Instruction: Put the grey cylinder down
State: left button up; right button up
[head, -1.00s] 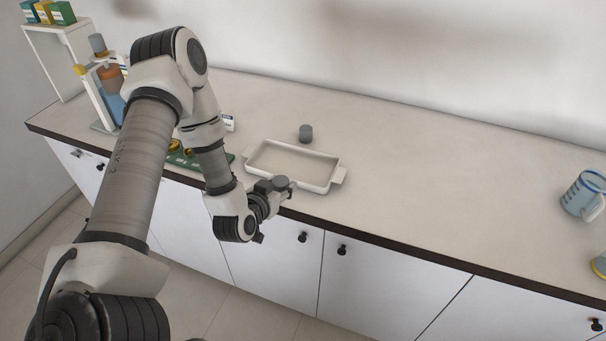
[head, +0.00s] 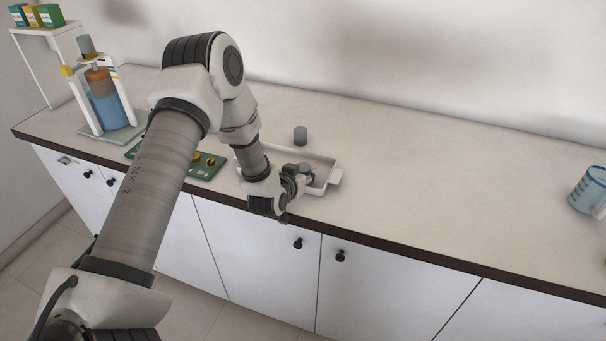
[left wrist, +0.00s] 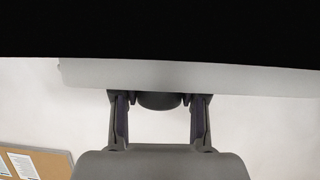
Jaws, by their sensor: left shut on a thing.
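My left gripper (head: 300,178) is over the white tray (head: 334,178), near its front left part. It is shut on a grey cylinder, whose grey top (head: 298,168) shows small among the fingers in the head view. I cannot tell whether the cylinder touches the tray. My right gripper is not in view.
The counter (head: 430,190) is clear right of the tray up to a blue jug (head: 588,190). A green board (head: 207,165) with brass parts lies left of the tray. A stand with a blue and orange vessel (head: 103,100) is farther left, near a white shelf (head: 50,60).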

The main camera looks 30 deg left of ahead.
pick_arm(q)
jog(key=o, duration=1.2)
jog(key=b+v, duration=0.1)
jog(key=v, duration=1)
jog(key=shift+s+r+b, duration=0.15)
jog(key=shift+s+b, duration=0.05)
jog(key=shift+b, duration=0.2)
jog(key=shift+s+d, duration=0.2)
jog(key=shift+s, duration=0.15)
jog(key=s+d+f+m+g+h, duration=0.1)
jog(key=s+d+f+g, duration=0.35)
jog(key=s+f, duration=0.35)
jog(key=s+d+f+m+g+h, duration=0.15)
jog(key=s+d+f+g, duration=0.35)
jog(key=f, duration=0.5)
jog(key=s+f+g, duration=0.1)
jog(key=s+f, duration=0.1)
jog(key=s, duration=0.2)
jog(key=s+d+f+g, duration=0.1)
jog(key=s+f, duration=0.1)
jog(key=s, duration=0.3)
jog(key=s+d+f+g, duration=0.1)
jog(key=s+f+g, duration=0.1)
jog(key=s, duration=0.2)
jog(key=shift+s+d+f+n, duration=0.1)
jog(key=shift+s+d+n, duration=0.05)
jog(key=shift+s+n, duration=0.15)
